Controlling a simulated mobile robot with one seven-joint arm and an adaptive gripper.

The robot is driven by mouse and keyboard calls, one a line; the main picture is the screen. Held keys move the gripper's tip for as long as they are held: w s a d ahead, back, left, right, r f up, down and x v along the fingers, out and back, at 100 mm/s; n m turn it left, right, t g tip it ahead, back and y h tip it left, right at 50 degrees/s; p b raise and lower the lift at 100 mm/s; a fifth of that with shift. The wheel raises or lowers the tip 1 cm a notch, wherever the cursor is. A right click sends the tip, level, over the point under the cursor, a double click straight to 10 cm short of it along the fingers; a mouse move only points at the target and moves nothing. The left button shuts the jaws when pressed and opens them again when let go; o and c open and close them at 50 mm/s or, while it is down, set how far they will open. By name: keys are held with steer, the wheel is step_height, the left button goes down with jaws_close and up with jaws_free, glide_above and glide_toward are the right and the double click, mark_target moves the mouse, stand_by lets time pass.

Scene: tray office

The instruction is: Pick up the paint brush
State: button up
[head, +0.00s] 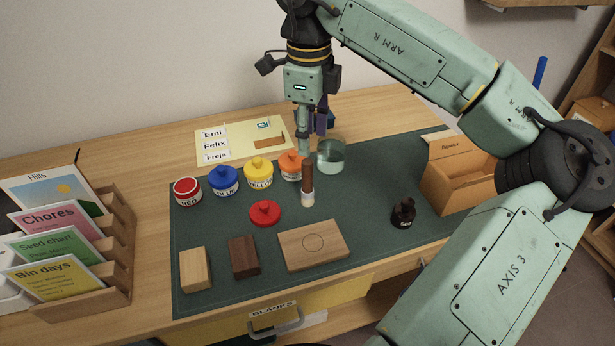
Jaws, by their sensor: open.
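I cannot clearly pick out a paint brush. An upright piece with a brown upper part and a pale lower end (307,184) stands in front of the orange-lidded jar (290,164); I cannot tell whether it is the brush. A clear glass jar (331,156) stands just to its upper right. My gripper (311,136) points down at the back of the mat, beside the glass jar's left rim in the picture. Its fingers are apart, and I see nothing held between them. Part of the area behind the fingers is hidden.
Red (187,191), blue (225,181) and yellow (258,172) jars line the green mat (345,211). A card rack (115,255) stands left, an open box (465,175) right.

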mark_target(307, 162)
steer(key=f, duration=0.4)
steer(key=shift+s+p, duration=0.2)
steer(key=shift+p, duration=0.1)
steer(key=f+p, duration=0.1)
steer(key=f, duration=0.1)
steer(key=f+p, duration=0.1)
steer(key=f, duration=0.2)
steer(key=shift+a+f, duration=0.2)
steer(key=shift+f, duration=0.15)
steer(key=shift+c, duration=0.4)
jaws_close()
